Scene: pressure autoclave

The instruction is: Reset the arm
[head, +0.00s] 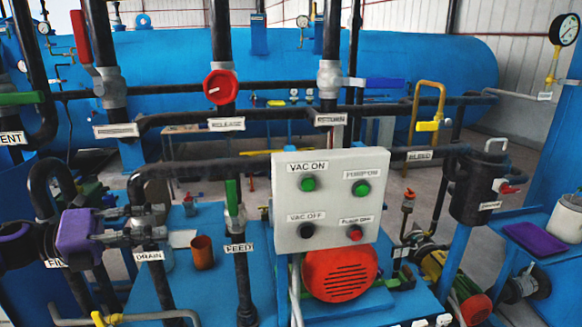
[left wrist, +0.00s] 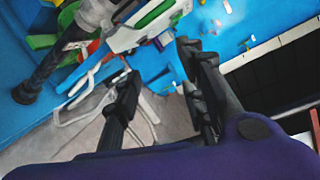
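My left gripper (head: 152,222), with a purple body and dark fingers, is at the left of the head view. It points right, in front of or beside the dark pipe labelled DRAIN (head: 149,256). In the left wrist view the gripper (left wrist: 160,72) has its two fingers spread apart, with nothing held between them. I cannot tell from the head view whether the fingers touch the drain pipe. My right gripper is not in view.
A grey control box (head: 330,203) with green, black and red buttons stands right of the gripper. The green-handled FEED pipe (head: 243,275) and an orange cup (head: 202,252) are nearby. Black pipes with a red RELEASE knob (head: 220,87) cross in front of the blue tank (head: 420,62).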

